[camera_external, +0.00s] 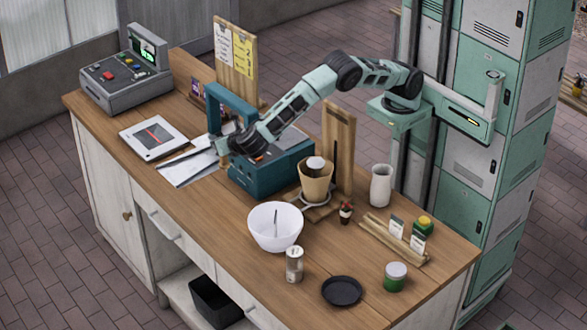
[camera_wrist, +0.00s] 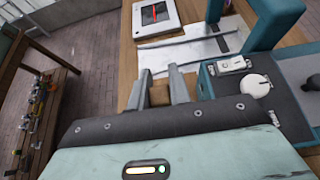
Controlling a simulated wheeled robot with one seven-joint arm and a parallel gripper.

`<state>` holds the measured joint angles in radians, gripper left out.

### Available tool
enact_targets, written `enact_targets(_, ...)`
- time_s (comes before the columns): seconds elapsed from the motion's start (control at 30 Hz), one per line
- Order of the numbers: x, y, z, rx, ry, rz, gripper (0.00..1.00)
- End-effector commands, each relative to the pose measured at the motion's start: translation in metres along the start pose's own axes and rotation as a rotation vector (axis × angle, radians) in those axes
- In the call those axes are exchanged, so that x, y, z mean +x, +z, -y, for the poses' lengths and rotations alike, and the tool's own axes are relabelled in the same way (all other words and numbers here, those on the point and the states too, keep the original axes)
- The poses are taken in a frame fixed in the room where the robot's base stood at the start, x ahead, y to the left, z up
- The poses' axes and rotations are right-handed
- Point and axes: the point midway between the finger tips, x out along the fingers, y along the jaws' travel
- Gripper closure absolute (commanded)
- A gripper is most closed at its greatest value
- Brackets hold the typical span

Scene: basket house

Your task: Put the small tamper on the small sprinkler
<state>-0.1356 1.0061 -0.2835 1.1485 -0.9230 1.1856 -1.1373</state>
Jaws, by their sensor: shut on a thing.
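My gripper (camera_external: 222,146) is at the left side of the teal machine, above the papers on the counter. In the wrist view, my gripper (camera_wrist: 161,76) points its two fingers forward, with a small brown thing (camera_wrist: 159,94) between them. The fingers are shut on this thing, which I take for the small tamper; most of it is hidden. In the external view, a small silver cylinder (camera_external: 294,266) stands upright near the front edge, right of the white bowl. It looks like the small sprinkler. It is far from my gripper.
The teal machine (camera_external: 262,172) with its raised frame stands close beside my gripper. A white bowl (camera_external: 274,236), a brown dripper cup (camera_external: 315,182), a white vase (camera_external: 381,185) and a black plate (camera_external: 342,291) stand on the counter.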

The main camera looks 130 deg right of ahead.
Motion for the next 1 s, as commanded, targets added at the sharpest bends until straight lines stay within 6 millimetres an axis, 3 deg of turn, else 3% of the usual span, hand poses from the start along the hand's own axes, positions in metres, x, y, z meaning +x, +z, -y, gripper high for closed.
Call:
enact_targets(0.03,-0.007,0.013,0.0,0.004,0.003,0.0,1.0)
enact_targets(0.3,-0.033,0.061,0.0,0.004,0.001,0.0,1.0)
enact_targets(0.53,-0.073,0.033,0.0,-0.022,0.035,0.0,1.0)
enact_targets(0.67,-0.106,0.014,0.003,-0.037,0.066,0.0,1.0)
enact_targets(0.87,-0.179,-0.031,0.018,-0.076,0.134,-0.001,1.0)
enact_targets(1.0,-0.239,-0.066,0.042,-0.108,0.193,-0.001,1.0)
